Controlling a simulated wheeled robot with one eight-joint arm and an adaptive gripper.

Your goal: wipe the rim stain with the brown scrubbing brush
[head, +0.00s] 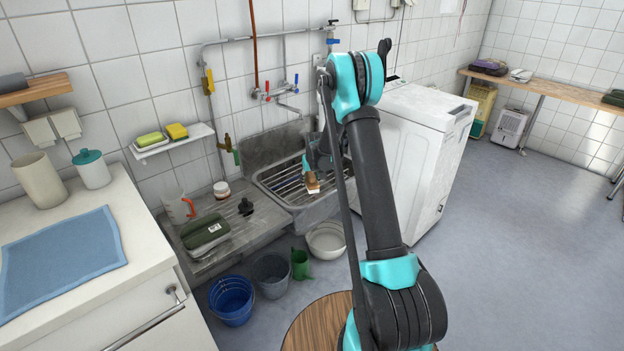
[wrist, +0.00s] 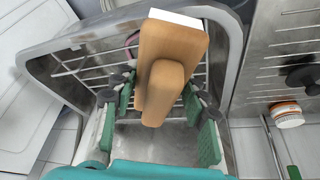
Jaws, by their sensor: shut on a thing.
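The brown scrubbing brush (wrist: 172,65) is held in my gripper (wrist: 160,88), between its green-padded fingers. Its brown body faces the wrist camera, and a white edge shows at its far end. In the head view the brush (head: 312,183) is over the metal sink (head: 300,205), with my gripper (head: 314,168) just above it, partly behind my arm. The sink's rim (wrist: 95,32) runs behind the brush in the wrist view. A pinkish curved mark (wrist: 130,44) shows near the rim, partly hidden by the brush; I cannot tell whether it is the stain.
A white washing machine (head: 415,150) stands at the right. Buckets (head: 231,301) and a basin (head: 327,240) sit below.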

